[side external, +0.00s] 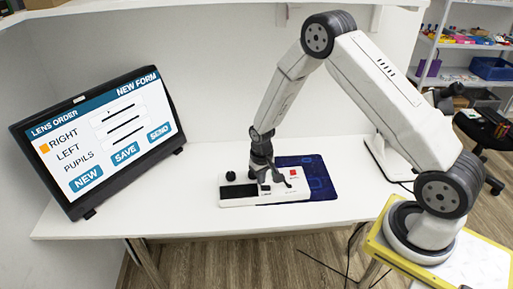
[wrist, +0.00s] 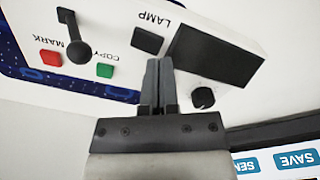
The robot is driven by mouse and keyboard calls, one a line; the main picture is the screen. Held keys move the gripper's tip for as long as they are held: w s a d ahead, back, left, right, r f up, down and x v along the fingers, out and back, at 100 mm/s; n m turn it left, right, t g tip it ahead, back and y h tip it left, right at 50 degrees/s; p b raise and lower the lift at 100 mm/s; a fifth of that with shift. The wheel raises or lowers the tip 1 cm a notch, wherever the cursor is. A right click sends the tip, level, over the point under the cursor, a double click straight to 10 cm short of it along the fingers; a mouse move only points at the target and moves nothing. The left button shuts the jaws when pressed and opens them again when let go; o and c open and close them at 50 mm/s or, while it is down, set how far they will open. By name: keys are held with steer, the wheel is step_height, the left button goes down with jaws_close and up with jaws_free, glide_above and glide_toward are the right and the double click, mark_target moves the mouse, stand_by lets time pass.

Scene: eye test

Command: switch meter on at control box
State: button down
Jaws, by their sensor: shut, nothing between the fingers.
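The white control box (side external: 270,200) lies on the desk; it also shows in the wrist view (wrist: 110,22). In the wrist view its face has a dark, blank-looking display (wrist: 218,56), a black square (wrist: 148,40) by the word LAMP, a lever with a round black end (wrist: 77,52), a green button (wrist: 105,71) by COPY, a red button (wrist: 50,57) by MARK, and a black knob (wrist: 203,98) beside the display. No label reading meter is legible. My gripper (wrist: 158,62) is shut and empty, over the box between the black square and display; contact cannot be told. It shows in the side view (side external: 266,186).
A monitor (side external: 100,140) stands on the left of the desk, with an orange mark beside RIGHT on its lens order form. A dark blue patterned mat (side external: 318,182) lies under the box's right part. The white desk (side external: 150,205) is clear between monitor and box.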

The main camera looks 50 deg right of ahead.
mark_target(261, 188)
steer(key=shift+f, duration=1)
stand_by(0.8)
steer(key=shift+r, duration=0.15)
steer(key=shift+r, duration=3.4)
steer(key=s+a+r+n+t, duration=0.1)
steer(key=s+a+r, duration=0.2)
steer(key=s+r, duration=0.3)
steer(key=s+a+r+n+t, duration=0.1)
steer(key=s+a+r+n, duration=0.1)
steer(key=s+r, duration=0.5)
steer(key=shift+s+a+r+t, duration=0.3)
steer(key=shift+s+a, duration=0.3)
steer(key=shift+s, duration=0.65)
steer(key=shift+w, duration=0.1)
